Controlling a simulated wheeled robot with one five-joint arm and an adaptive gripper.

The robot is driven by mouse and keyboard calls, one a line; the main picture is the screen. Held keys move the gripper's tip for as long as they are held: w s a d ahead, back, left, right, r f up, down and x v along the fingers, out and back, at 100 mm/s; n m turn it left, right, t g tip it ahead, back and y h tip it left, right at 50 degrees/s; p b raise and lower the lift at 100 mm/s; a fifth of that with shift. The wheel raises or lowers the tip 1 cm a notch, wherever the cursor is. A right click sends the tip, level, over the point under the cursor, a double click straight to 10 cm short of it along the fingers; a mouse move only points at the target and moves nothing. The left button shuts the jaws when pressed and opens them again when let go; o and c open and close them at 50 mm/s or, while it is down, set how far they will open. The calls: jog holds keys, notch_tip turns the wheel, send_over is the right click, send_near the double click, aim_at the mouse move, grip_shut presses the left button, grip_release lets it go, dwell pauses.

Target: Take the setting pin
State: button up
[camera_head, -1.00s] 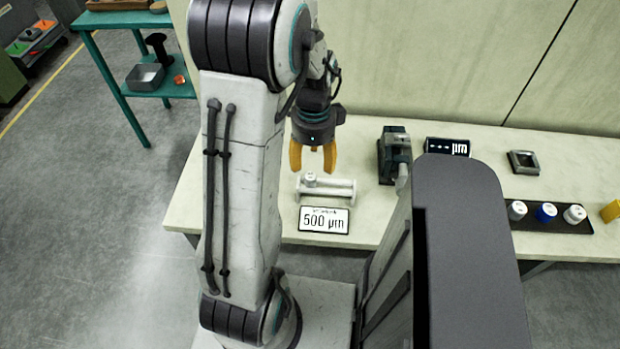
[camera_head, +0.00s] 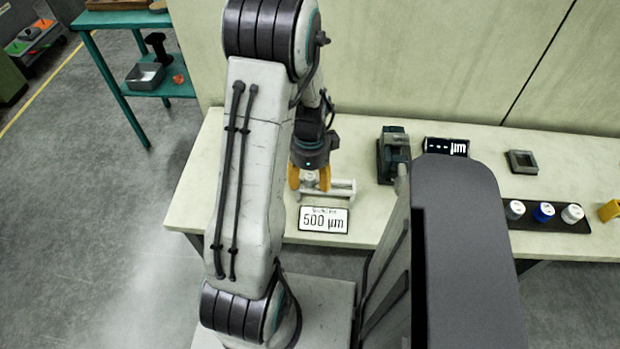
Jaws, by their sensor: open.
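A small white cylindrical piece (camera_head: 310,179), which looks like the setting pin, sits at the left part of a low white two-rail rest (camera_head: 341,190) on the bench. A sign reading 500 µm (camera_head: 323,220) lies just in front of the rest. My gripper (camera_head: 309,184) points down over the left part of the rest. Its two yellow fingers are open, one on each side of the white piece in this view. I cannot tell whether they touch it. The fingers and wrist hide part of the piece and rest.
A dark device (camera_head: 394,155) stands right of the rest, with a µm display (camera_head: 446,147) beside it. A square grey frame (camera_head: 522,162) and a black tray (camera_head: 560,225) with several small cylinders are farther right. A teal shelf unit (camera_head: 108,75) stands left.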

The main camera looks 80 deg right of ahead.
jog(key=c, duration=1.1)
jog(key=shift+r, duration=0.1)
